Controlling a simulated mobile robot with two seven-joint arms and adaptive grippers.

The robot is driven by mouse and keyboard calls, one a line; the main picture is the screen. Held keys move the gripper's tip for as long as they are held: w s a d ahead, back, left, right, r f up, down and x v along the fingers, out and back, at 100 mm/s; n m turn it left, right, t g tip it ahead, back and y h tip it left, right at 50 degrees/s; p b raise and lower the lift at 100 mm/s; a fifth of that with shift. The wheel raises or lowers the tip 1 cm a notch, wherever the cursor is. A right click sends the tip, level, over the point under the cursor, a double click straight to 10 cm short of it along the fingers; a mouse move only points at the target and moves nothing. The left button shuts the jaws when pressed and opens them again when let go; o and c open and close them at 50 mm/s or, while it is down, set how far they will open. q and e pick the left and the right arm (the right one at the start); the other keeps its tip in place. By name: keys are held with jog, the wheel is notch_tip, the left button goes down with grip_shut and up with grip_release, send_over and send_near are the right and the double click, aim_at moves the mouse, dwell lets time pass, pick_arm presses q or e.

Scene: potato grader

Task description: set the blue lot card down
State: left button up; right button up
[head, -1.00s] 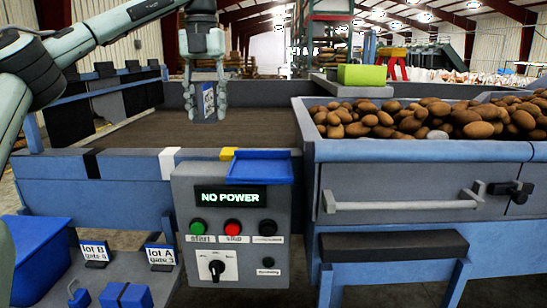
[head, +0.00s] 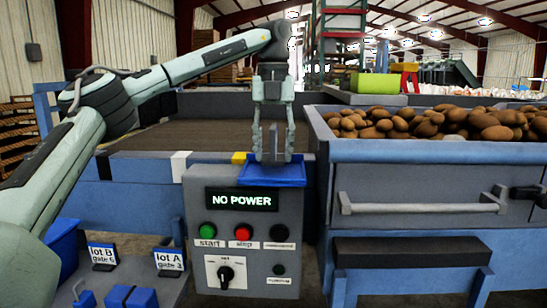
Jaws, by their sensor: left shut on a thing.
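My left gripper (head: 273,148) points straight down over the blue tray (head: 262,180) on top of the control box. It is shut on the blue lot card (head: 274,143), which stands upright between the fingers and shows nearly edge-on as a thin strip. The card's lower edge is close to the tray; I cannot tell whether it touches. The fingers hide part of the card and of the tray's back. My right gripper is out of view.
The control box (head: 240,232) reads NO POWER and has buttons and a dial. A potato bin (head: 430,152) stands to the right. Lot B (head: 103,254) and lot A (head: 169,261) cards stand at lower left. A green box (head: 368,84) sits behind.

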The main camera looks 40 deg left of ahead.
aim_at(274, 126)
pick_arm(q)
jog(key=shift+f, duration=0.9)
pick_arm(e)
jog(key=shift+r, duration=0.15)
pick_arm(q)
jog(key=shift+f, duration=0.1)
jog(key=o, duration=1.2)
jog(key=shift+c, duration=0.2)
jog(key=shift+r, duration=0.5)
notch_tip(274, 126, up, 7)
jog(key=shift+r+p, duration=0.2)
jog(key=shift+p, duration=0.55)
notch_tip(274, 126, up, 3)
jog(key=shift+r+p, duration=0.15)
jog(key=shift+p, duration=0.55)
jog(key=shift+r, duration=0.25)
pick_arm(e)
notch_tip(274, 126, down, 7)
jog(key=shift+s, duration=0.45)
